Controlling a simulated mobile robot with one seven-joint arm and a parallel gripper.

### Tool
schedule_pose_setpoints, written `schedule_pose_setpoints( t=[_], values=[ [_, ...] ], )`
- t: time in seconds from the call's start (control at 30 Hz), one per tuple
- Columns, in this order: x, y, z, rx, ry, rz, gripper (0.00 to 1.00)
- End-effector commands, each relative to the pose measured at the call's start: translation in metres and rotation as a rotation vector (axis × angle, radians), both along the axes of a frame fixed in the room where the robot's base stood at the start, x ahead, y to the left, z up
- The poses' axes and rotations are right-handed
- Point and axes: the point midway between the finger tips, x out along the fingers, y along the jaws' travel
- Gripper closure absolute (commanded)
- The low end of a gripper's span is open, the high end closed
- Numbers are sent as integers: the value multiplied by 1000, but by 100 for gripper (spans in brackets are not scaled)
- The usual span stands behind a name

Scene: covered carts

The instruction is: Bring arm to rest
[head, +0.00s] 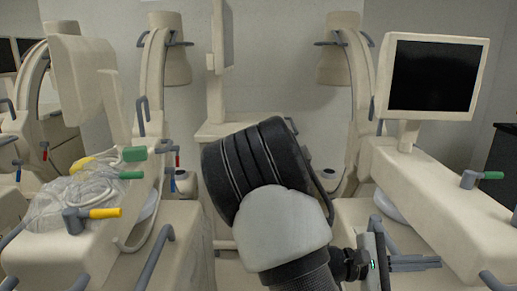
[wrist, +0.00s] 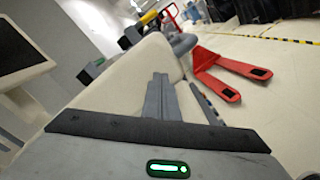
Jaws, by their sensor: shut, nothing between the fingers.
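My gripper (head: 436,262) is at the lower right of the head view, its fingers pointing right, beside the cream cart on the right. It also shows in the wrist view (wrist: 162,78), where its grey fingers are together with nothing held. My arm is bent, with its black and white elbow in the middle of the head view. No separate task object is visible.
A cream cart (head: 435,190) with a dark monitor (head: 433,76) stands close on the right. Another cart (head: 40,250) on the left carries clear tubing (head: 70,200). The wrist view shows a red pallet jack (wrist: 225,62) on open floor.

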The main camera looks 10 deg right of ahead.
Motion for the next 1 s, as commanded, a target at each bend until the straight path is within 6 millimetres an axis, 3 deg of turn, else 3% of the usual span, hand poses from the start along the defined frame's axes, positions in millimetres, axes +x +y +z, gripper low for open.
schedule_pose_setpoints(
  t=[0.47,0.63,0.77,0.9,1.0],
  values=[
    [-2,0,-1,10,-5,-6,100],
    [-26,8,-14,168,-91,-92,100],
    [-55,33,-31,415,-225,-203,100],
    [-74,77,-40,694,-389,-290,100],
    [-79,112,-36,883,-511,-321,100]
  ],
)
